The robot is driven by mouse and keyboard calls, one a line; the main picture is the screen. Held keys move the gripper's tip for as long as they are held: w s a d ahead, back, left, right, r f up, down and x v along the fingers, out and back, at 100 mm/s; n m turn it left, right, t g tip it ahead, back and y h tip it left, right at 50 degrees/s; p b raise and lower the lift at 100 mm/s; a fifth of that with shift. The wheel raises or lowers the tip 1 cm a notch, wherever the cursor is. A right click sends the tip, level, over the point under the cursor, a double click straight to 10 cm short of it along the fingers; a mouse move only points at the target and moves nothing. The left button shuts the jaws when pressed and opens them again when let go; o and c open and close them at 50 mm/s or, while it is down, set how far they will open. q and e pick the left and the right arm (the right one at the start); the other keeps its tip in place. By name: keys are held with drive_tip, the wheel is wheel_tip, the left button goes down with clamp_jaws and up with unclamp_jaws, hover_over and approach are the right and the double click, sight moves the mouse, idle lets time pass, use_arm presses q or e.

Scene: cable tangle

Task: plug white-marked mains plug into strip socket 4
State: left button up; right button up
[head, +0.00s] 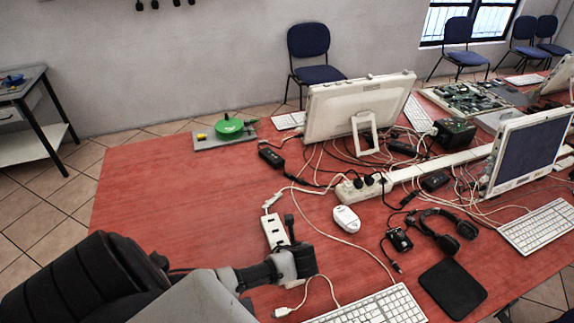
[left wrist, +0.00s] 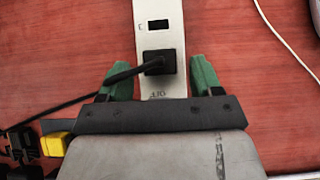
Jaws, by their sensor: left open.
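In the head view the left gripper (head: 291,250) is over the strip's near end.
A longer white strip (head: 420,168) with black plugs and tangled cables lies further right. A white mouse (head: 346,219), a keyboard (head: 380,308), headphones (head: 442,232) and a black pad (head: 453,289) are to the right. The red table left of the strip is mostly clear.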

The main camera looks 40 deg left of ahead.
use_arm(q)
drive_tip(key=v, duration=1)
drive_tip(key=shift+d+r, duration=0.25)
drive_tip(key=shift+r, duration=0.05)
drive_tip(key=shift+s, duration=0.2)
